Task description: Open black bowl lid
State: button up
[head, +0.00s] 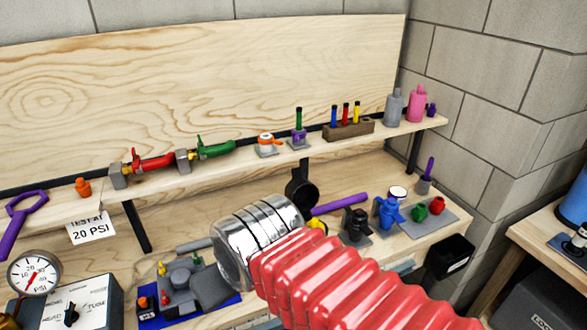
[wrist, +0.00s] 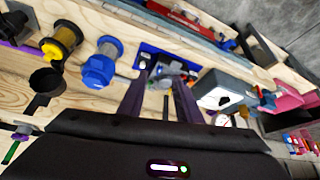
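A black bowl-like filter piece (head: 355,226) stands on a grey base on the bench, left of a blue one (head: 390,212). A round black part with a stem (head: 300,188) is behind the silver segment in the head view. A round black part also shows at the left of the wrist view (wrist: 47,80). I cannot tell which black part carries the lid. My gripper (wrist: 157,88) shows two dark purple fingers apart, with nothing held between them. Bench clutter lies beyond them. The fingers are hidden in the head view.
A dark filter with a yellow end (wrist: 60,42) and a blue filter (wrist: 100,62) are left of my fingers. A blue tray (head: 226,300) with grey fittings and a pressure gauge (head: 34,273) occupy the bench's left. A shelf (head: 230,163) with small parts runs above.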

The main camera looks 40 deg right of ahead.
jog(key=shift+o, duration=1.5)
jog(key=shift+w+d, duration=0.2)
jog(key=shift+d, duration=0.1)
jog(key=w+d+h, duration=0.1)
jog(key=w+d, duration=0.1)
jog(key=d, duration=0.1)
jog(key=w+d+r+m+t+h, duration=0.1)
jog(key=w+d, duration=0.1)
jog(key=d, duration=0.1)
jog(key=w+d+m+t+h, duration=0.1)
jog(key=w+d, duration=0.1)
jog(key=d, duration=0.1)
jog(key=shift+w+d+r, duration=0.2)
jog(key=shift+d+r, duration=0.05)
jog(key=w+d+r+m+t+h, duration=0.1)
jog(key=w+d+t+h, duration=0.15)
jog(key=d, duration=0.65)
jog(key=w+d+r+m+t+h, duration=0.1)
jog(key=w+d, duration=0.3)
jog(key=d, duration=0.5)
jog(key=d+f+y, duration=0.1)
jog(key=d+f+t, duration=0.1)
jog(key=d, duration=0.1)
jog(key=d+f+t+y, duration=0.1)
jog(key=d, duration=0.1)
jog(key=shift+s+f+n+y, duration=0.3)
jog(key=shift+f+n+y, duration=0.05)
jog(key=shift+f+n, duration=0.05)
jog(key=shift+w, duration=0.1)
